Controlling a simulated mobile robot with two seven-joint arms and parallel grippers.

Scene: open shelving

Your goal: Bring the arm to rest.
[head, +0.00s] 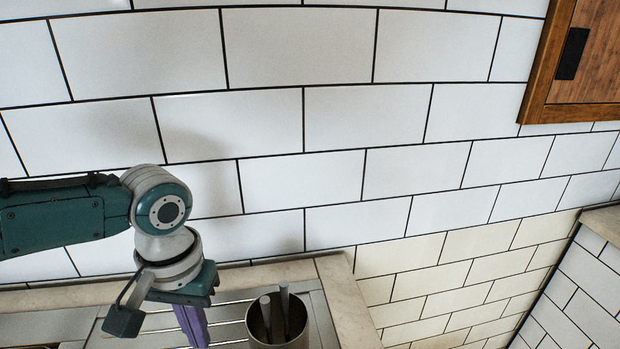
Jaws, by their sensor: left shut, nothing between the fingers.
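My left arm comes in from the left, with its forearm level and its wrist bent downward. My left gripper (192,326) points down at the bottom of the head view, with purple fingers close together and nothing seen between them. It is in front of a slatted metal rack (222,311), left of a metal cup. The picture's lower edge is close to the fingertips. My right gripper does not show.
A round metal cup (258,330) with two grey handles (284,306) in it stands at the bottom. A beige counter edge (340,290) runs behind it. White tiled wall fills the back. A wooden cabinet (590,60) hangs upper right. Another counter end (606,222) shows at right.

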